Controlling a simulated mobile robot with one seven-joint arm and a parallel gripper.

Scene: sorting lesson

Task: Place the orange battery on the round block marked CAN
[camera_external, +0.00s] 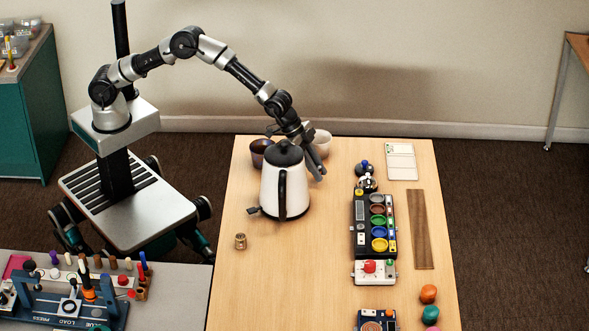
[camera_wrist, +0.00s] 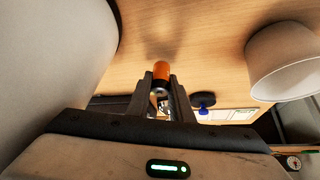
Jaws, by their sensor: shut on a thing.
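My gripper (camera_external: 318,169) is beside the right of the kettle, above the far part of the wooden table. In the wrist view my gripper (camera_wrist: 161,86) is shut on the orange battery (camera_wrist: 161,70), whose orange end sticks out past the fingertips. The battery is hidden in the external view. A small brass-coloured round piece (camera_external: 240,241) stands on the table left of and nearer than the kettle. I cannot read any marking on it, so I cannot tell whether it is the CAN block.
The white kettle (camera_external: 271,189) stands close to my gripper. A white cup (camera_external: 321,144) and a dark cup (camera_external: 260,152) are behind it. A black panel with coloured discs (camera_external: 361,225) lies to the right. The near middle of the table is clear.

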